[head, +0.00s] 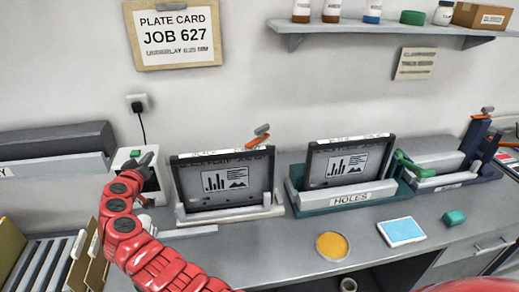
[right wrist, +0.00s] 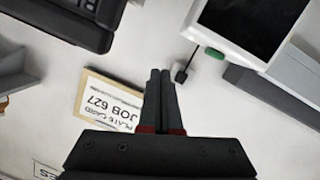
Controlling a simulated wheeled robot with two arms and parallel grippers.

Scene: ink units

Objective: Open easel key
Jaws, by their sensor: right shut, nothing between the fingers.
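My right gripper (head: 147,160) is shut and empty at the end of the red arm, in front of the white box on the left of the bench. In the right wrist view its fingers (right wrist: 160,74) are together, touching nothing visible. The white box (head: 127,160) has a green button (head: 135,153), which also shows in the right wrist view (right wrist: 214,53). A dark plate (head: 187,181) stands in a pale easel (head: 197,231). An orange lever with a grey end (head: 258,141) rises behind it. I cannot tell which part is the easel key. My left gripper is not in view.
Another plate (head: 320,165) stands in a green holder marked HOLES (head: 345,200). A yellow round pad (head: 332,245), a blue pad (head: 401,231) and a teal block (head: 455,217) lie in front. The job card (head: 178,37) hangs on the wall; a shelf (head: 400,29) is above.

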